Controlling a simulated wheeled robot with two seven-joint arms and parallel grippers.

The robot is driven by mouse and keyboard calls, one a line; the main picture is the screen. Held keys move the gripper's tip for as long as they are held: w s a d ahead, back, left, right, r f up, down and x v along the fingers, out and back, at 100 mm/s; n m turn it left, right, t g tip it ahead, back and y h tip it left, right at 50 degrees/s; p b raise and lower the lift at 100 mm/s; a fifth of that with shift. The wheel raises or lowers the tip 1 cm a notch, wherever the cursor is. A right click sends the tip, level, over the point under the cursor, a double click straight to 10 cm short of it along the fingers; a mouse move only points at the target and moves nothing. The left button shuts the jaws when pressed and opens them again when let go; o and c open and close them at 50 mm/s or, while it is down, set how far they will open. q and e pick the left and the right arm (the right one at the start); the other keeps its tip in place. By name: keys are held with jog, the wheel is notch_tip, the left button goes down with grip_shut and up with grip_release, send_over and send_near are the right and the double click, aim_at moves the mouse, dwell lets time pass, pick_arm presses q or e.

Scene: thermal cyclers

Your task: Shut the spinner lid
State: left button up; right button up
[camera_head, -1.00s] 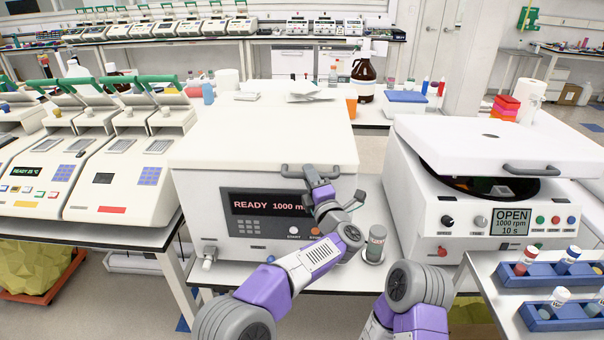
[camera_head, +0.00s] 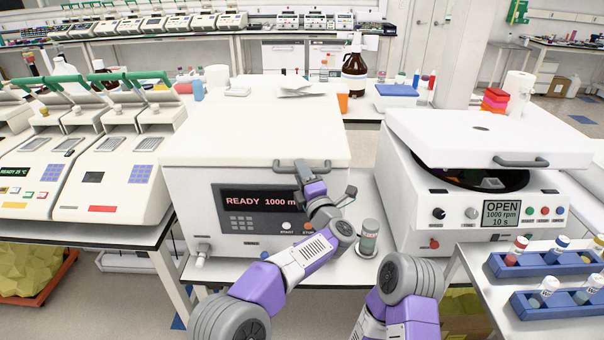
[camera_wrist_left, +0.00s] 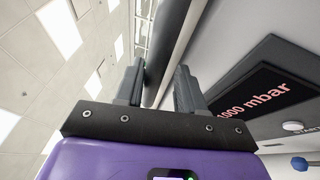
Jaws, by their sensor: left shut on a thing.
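The machine reading OPEN, 1000 rpm (camera_head: 440,205) stands at the right. Its white lid (camera_head: 450,135) is tilted up, with a dark gap and bowl (camera_head: 470,180) below it and a grey handle (camera_head: 521,162) at its front edge. My left gripper (camera_head: 300,172) is at the white box machine reading READY, 1000 mbar (camera_head: 200,200), left of the spinner. It is shut on that machine's dark front handle (camera_head: 283,166). In the left wrist view the handle bar (camera_wrist_left: 168,45) runs between the fingers. That box's lid (camera_head: 250,130) looks down. My right gripper is out of view.
A grey-capped jar (camera_head: 369,240) stands on the bench between the two machines, near my left forearm. Blue tube racks (camera_head: 545,262) sit at the front right. Cyclers with raised lids (camera_head: 120,170) stand at the left.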

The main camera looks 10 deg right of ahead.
pick_arm(q)
jog(key=v, duration=0.7)
jog(key=shift+s, duration=0.25)
jog(key=shift+d, duration=0.1)
jog(key=a+f+m+g+h+p, duration=0.3)
jog(key=a+f+m, duration=0.35)
jog(key=f, duration=0.65)
jog(key=a+f+m+g+h+p, duration=0.15)
jog(key=a+f+m+g, duration=0.4)
jog(key=f, duration=0.75)
jog(key=s+a+f+m+g+h, duration=0.1)
jog(key=s+a+f+m+g, duration=0.3)
jog(key=s+a+f, duration=0.75)
jog(key=s+a+f+m+g+p, duration=0.1)
jog(key=s+a+g, duration=0.1)
jog(key=s, duration=0.8)
jog(key=s+a+f+m+g+h+p, duration=0.1)
jog(key=s+g, duration=0.4)
jog(key=s, duration=0.5)
jog(key=shift+s+a+f, duration=0.35)
jog(key=shift+a+f, duration=0.1)
jog(key=shift+a, duration=0.05)
jog(key=shift+h, duration=0.25)
